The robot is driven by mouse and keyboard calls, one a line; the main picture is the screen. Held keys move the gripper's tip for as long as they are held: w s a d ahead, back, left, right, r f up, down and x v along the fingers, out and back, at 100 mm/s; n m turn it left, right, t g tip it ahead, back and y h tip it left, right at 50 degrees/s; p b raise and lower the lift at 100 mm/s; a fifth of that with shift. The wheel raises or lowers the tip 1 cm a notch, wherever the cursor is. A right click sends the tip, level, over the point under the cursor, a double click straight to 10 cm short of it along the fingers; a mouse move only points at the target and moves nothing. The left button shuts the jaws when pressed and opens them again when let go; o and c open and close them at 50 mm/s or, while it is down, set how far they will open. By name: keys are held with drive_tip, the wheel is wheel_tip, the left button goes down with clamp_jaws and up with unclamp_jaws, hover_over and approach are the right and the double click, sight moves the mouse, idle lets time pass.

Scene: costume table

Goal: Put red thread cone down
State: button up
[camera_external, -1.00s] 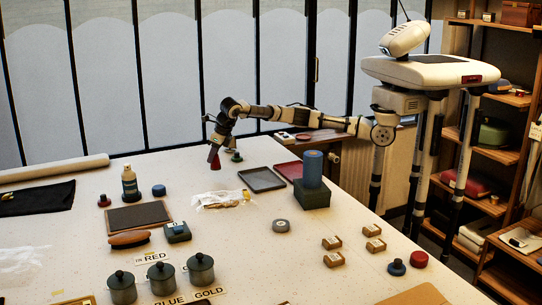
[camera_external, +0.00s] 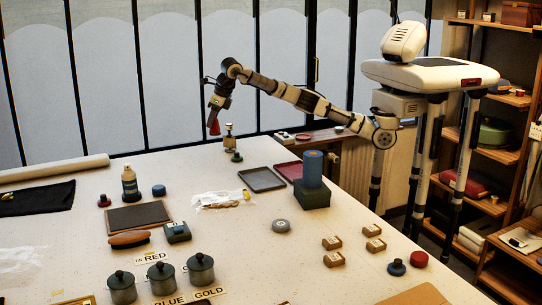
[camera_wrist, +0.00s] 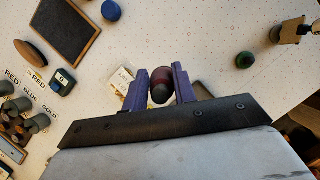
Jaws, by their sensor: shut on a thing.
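The red thread cone (camera_external: 214,128) is held in my gripper (camera_external: 217,108) above the back edge of the table. In the wrist view the dark red cone (camera_wrist: 161,77) sits between the two purple fingers of my gripper (camera_wrist: 159,70), with its dark end toward the camera. The fingers are shut on it. The cone hangs clear of the table (camera_external: 190,175).
A green spool (camera_external: 237,156) and a small stand (camera_external: 229,135) are right of the cone. A dark tray (camera_external: 262,179) and a red tray (camera_external: 290,170) lie farther right, beside a blue cylinder (camera_external: 312,169) on a dark green box. Bare tabletop lies left of the spool.

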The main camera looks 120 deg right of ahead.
drive_tip(key=s+a+r+n+t+y+b, duration=0.1)
drive_tip(key=s+a+n+y+b, duration=0.2)
drive_tip(key=a, duration=1)
drive_tip(key=s+a+r+n, duration=0.15)
drive_tip(key=a+n, duration=0.35)
drive_tip(key=a, duration=0.8)
drive_tip(key=s+a+f+n+g+y+b, duration=0.1)
drive_tip(key=s+a+f+n+y+b, duration=0.15)
drive_tip(key=s+a+n, duration=1.05)
drive_tip(key=shift+s+a+f+m+g+p, duration=0.1)
drive_tip(key=shift+s+a+f+m, duration=0.8)
drive_tip(key=shift+f, duration=2.45)
drive_tip(key=shift+s+a+f+m+g+p, duration=0.1)
drive_tip(key=shift+s+a+f+m, duration=0.8)
drive_tip(key=shift+f, duration=2.4)
drive_tip(key=shift+s+a+f+m+g+p, duration=0.1)
drive_tip(key=shift+s+a+f+m, duration=0.8)
drive_tip(key=shift+f, duration=2.45)
drive_tip(key=shift+w+a+n, duration=0.35)
drive_tip(key=shift+n, duration=0.05)
